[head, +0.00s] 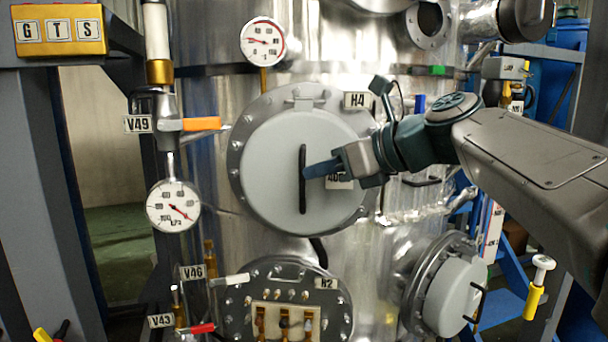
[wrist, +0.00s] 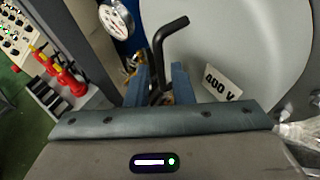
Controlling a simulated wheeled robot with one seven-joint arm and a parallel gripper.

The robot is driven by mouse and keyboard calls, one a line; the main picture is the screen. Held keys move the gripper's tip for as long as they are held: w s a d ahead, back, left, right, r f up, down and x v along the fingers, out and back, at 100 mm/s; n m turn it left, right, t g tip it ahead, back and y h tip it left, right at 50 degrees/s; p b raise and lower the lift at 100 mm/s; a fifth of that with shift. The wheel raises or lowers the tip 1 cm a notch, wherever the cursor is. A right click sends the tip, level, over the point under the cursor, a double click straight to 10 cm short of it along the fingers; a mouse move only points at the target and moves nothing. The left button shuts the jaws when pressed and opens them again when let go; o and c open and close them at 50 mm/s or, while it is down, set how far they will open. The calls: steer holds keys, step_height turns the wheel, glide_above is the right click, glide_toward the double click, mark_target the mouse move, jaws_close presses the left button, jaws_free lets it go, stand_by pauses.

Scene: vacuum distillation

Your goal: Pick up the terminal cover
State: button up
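The terminal cover (head: 265,165) is a large round grey disc with an upright black bar handle (head: 303,180), on the flange marked H4. It also fills the upper right of the wrist view (wrist: 230,40), with a "400 V" label on its face. My gripper (head: 312,170) reaches in from the right at the handle's middle. In the wrist view its two blue fingers (wrist: 161,72) stand apart, with the black handle (wrist: 157,55) showing between them. I cannot tell whether either finger touches it. The handle's lower end is partly hidden.
An open terminal box (head: 285,305) marked H2 is below. A second grey round cover (head: 452,298) with a handle is at lower right. Gauges (head: 173,205) and an orange valve lever (head: 202,124) are on the left. The metal column (head: 205,45) stands behind.

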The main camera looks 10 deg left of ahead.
steer(key=p, duration=0.1)
glide_above(303, 212)
steer(key=shift+w+a+f, duration=0.1)
steer(key=shift+w+f, duration=0.05)
steer(key=shift+f, duration=0.35)
steer(key=shift+w+a+f, duration=0.1)
steer(key=shift+w+f, duration=0.05)
steer(key=shift+f, duration=0.35)
steer(key=shift+d, duration=0.1)
jaws_close()
steer(key=shift+r, duration=0.1)
steer(key=shift+r, duration=0.1)
